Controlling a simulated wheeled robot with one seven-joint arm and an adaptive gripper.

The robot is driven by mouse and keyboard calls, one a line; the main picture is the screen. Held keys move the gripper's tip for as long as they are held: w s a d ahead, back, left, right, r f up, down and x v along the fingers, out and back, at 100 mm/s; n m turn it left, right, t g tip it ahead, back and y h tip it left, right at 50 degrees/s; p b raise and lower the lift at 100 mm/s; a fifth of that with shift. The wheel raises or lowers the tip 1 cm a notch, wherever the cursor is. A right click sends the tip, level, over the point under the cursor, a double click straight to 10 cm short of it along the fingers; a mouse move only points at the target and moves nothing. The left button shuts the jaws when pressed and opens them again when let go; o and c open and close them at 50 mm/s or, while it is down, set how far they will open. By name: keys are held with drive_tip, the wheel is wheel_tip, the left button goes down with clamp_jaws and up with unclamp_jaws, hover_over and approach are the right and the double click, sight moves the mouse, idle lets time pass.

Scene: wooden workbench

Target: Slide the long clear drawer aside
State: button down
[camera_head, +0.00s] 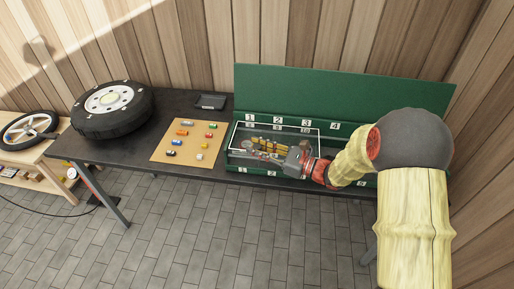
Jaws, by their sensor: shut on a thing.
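The long clear drawer (277,134) is a see-through tray with a pale rim, set in the left part of the green toolbox (345,90). Yellowish and metallic small items show in or beneath it. My gripper (291,160) is at the drawer's front right part, shut on the drawer as far as I can see. The fingertips are small and dark here, and the exact contact is hard to make out. My arm hides the right part of the box. Number labels 1 to 4 run along the back inside the box.
A tan mat (190,142) with several small coloured items lies left of the toolbox on the dark bench (140,150). A tyre (112,108) lies at the bench's left, and a small black tray (211,101) sits at the back. A lower wooden table (50,172) stands further left.

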drive_tip(key=s+d+p, duration=0.2)
drive_tip(key=d+p, duration=0.1)
drive_tip(key=d, duration=0.8)
drive_tip(key=s+d+p, duration=0.3)
drive_tip(key=d, duration=0.7)
drive_tip(key=shift+d+p, duration=0.3)
drive_tip(key=shift+d, duration=0.05)
drive_tip(key=c, duration=2)
unclamp_jaws()
drive_tip(key=shift+c, duration=0.2)
drive_tip(key=shift+o, duration=1.4)
drive_tip(key=shift+s+d, duration=0.15)
drive_tip(key=shift+d, duration=0.05)
drive_tip(key=shift+o, duration=1)
drive_tip(key=shift+a, duration=0.1)
drive_tip(key=v, duration=1.2)
